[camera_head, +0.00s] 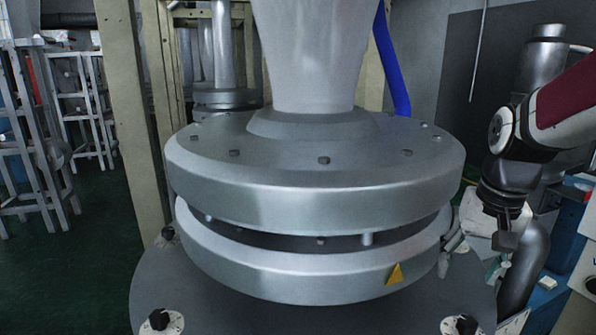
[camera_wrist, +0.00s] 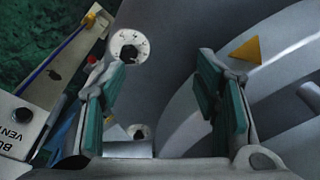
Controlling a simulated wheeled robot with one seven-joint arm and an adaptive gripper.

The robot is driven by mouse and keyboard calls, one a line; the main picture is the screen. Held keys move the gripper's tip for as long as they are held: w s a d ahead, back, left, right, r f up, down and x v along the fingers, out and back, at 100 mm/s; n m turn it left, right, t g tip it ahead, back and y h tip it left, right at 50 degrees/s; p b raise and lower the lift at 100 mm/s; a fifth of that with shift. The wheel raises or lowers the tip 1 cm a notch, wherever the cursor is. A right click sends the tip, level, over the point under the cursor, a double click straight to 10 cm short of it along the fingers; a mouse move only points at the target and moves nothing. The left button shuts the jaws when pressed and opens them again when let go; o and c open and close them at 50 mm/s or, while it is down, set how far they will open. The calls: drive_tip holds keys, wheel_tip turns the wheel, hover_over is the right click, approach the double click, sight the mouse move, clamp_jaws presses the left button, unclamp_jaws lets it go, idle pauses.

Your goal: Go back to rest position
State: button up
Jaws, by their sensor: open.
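My gripper (camera_wrist: 165,105) shows in the wrist view with its two fingers, lined with green pads, spread apart and nothing between them. In the head view my gripper (camera_head: 500,268) is at the right, at the end of my dark red and white arm, just right of the metal film tower (camera_head: 315,190). The tower has two thick round metal plates with a gap between them. A yellow triangle label (camera_head: 395,274) is on the lower plate; the label also shows in the wrist view (camera_wrist: 246,50), beyond the right finger.
A grey base plate with black knobs (camera_head: 160,319) lies under the tower. A blue hose (camera_head: 392,60) runs behind it. Metal frames (camera_head: 35,130) stand at the left on a dark green floor. Blue equipment (camera_head: 570,225) stands at the right, close to my arm.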

drive_tip(key=s+a+r+n+t, duration=0.1)
drive_tip(key=s+a+n, duration=0.1)
drive_tip(key=s+a, duration=0.3)
drive_tip(key=s+a+r+n+t, duration=0.2)
drive_tip(key=s+a, duration=0.3)
drive_tip(key=s, duration=0.6)
drive_tip(key=shift+s+r+n, duration=0.2)
drive_tip(key=shift+s+n, duration=0.1)
